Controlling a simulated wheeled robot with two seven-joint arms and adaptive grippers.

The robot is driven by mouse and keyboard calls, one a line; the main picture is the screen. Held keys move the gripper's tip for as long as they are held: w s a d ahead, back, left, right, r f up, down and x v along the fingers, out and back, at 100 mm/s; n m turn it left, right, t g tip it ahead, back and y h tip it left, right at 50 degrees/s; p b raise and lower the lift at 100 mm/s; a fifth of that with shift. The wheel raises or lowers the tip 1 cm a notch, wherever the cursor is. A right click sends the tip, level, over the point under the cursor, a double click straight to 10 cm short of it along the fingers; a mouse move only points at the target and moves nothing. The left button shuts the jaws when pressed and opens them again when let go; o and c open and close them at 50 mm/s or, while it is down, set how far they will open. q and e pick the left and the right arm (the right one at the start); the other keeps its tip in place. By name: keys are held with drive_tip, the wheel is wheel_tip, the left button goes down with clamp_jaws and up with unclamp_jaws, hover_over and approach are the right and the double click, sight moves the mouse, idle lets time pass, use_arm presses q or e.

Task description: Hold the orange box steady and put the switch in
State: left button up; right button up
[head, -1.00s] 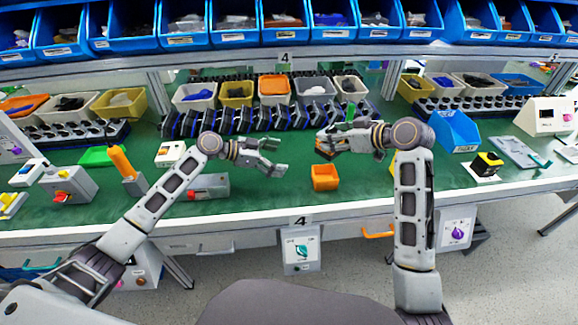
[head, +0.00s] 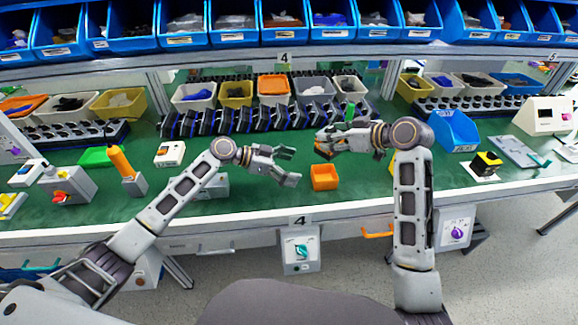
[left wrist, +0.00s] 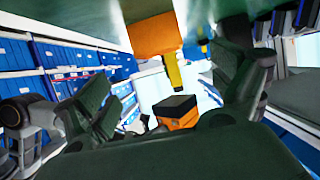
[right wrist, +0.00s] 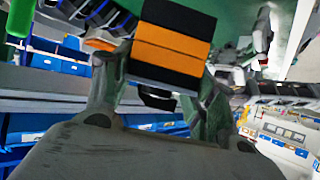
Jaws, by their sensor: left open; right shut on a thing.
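The orange box (head: 324,177) stands on the green bench top, open side up, near the front edge. It also shows at the top of the left wrist view (left wrist: 152,38). My left gripper (head: 294,167) is open and empty just left of the box, apart from it. My right gripper (head: 322,145) is shut on the switch, a black and orange block, above and behind the box. The switch shows between the fingers in the right wrist view (right wrist: 172,45) and beyond my left fingers in the left wrist view (left wrist: 177,112). My right gripper partly hides it in the head view.
A row of black holders (head: 240,122) and small bins (head: 274,88) line the back of the bench. The bench right of the box is partly covered by my right arm.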

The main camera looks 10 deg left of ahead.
use_arm(q)
approach(334, 175)
drive_tip(key=shift+x, duration=2.35)
drive_tip(key=shift+s+d, duration=0.1)
drive_tip(key=shift+s, duration=0.05)
drive_tip(key=shift+c, duration=0.4)
drive_tip(key=c, duration=1)
use_arm(e)
drive_tip(key=shift+w, duration=0.1)
